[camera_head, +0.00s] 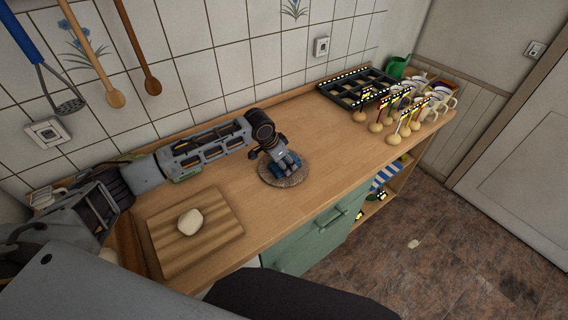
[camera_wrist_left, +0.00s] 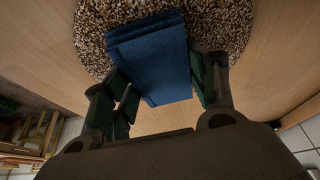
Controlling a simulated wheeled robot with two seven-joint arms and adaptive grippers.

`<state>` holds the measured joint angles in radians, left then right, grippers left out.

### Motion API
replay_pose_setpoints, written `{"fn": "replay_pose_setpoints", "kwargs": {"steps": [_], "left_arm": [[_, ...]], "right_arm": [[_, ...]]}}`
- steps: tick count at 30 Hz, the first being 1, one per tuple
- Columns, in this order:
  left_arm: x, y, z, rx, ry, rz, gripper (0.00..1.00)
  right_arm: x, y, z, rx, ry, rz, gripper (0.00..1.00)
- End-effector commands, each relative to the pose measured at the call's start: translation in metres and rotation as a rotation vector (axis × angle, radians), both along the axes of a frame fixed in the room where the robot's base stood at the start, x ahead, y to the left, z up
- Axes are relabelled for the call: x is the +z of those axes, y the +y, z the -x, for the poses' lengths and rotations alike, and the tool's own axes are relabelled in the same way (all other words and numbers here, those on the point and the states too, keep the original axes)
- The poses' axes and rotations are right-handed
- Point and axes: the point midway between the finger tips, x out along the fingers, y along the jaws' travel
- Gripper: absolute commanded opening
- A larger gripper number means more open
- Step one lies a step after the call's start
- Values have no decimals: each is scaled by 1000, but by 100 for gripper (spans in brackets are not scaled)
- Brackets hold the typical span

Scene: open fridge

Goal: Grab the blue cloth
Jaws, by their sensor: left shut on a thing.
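The blue cloth (camera_wrist_left: 150,55) is folded and lies over a round speckled mat (camera_wrist_left: 95,30) in the left wrist view. My left gripper (camera_wrist_left: 165,88) has one finger on each side of the cloth and is shut on it. In the head view my left gripper (camera_head: 284,164) points down over the round mat (camera_head: 283,180) on the counter, and it hides most of the cloth. My right gripper is not in view.
A cutting board (camera_head: 170,240) with a pale lump (camera_head: 190,221) lies at the counter's left. A dark tray (camera_head: 357,88), several small flagged items (camera_head: 394,138) and cups (camera_head: 447,98) stand at the right. The tiled wall (camera_head: 210,50) borders the counter's back.

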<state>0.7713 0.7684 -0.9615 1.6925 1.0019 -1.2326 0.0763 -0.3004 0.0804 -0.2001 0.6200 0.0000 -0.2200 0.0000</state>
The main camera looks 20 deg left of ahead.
Motion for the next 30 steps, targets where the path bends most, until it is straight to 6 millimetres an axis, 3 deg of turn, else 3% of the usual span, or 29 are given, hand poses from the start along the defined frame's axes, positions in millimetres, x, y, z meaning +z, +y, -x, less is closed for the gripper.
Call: {"fn": "replay_pose_setpoints", "kwargs": {"steps": [8,24,30], "left_arm": [[19,0,-1,0,-3,1,37],[91,0,-1,0,-2,1,37],[100,0,-1,0,-1,1,37]], "right_arm": [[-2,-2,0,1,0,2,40],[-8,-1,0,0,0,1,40],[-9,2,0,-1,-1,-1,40]]}}
